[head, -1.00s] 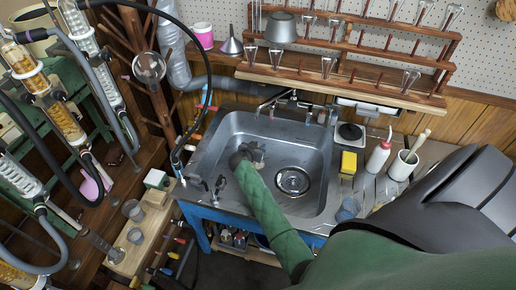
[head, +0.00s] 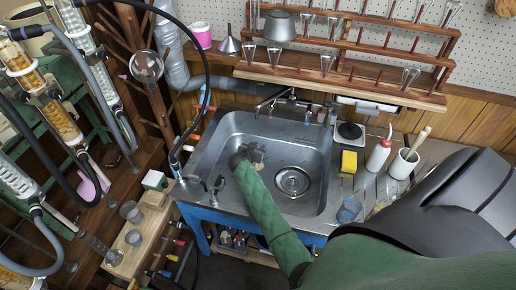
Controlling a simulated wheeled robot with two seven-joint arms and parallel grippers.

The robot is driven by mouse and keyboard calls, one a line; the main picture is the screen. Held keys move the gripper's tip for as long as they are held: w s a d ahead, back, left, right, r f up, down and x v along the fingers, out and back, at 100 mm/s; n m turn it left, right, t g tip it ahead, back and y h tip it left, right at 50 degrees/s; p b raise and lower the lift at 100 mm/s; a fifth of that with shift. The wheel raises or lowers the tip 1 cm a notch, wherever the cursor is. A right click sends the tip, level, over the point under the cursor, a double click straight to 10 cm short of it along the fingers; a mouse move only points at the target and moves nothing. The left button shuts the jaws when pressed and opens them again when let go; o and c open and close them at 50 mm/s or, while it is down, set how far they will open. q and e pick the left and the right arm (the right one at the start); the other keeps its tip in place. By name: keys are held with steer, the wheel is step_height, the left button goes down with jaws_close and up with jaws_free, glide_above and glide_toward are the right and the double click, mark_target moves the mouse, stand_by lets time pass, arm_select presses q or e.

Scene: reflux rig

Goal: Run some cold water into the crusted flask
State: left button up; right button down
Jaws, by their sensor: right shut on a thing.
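My right gripper (head: 250,156) is low over the left part of the steel sink (head: 318,155), at the end of my green-sleeved arm. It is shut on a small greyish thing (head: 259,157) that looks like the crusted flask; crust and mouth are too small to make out. The tap (head: 268,101) stands at the sink's back edge, its spout reaching left over the basin behind the gripper. I cannot see any water running. My left gripper is not in view.
The sink drain (head: 292,182) is bare. A yellow sponge (head: 349,162), a wash bottle (head: 378,155) and a white pot (head: 404,163) stand on the right counter. A glassware rack (head: 340,75) is above; glass columns and hoses crowd the left.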

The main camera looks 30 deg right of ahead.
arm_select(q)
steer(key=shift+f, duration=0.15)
arm_select(e)
steer(key=shift+f, duration=0.15)
steer(key=c, duration=1.1)
jaws_free()
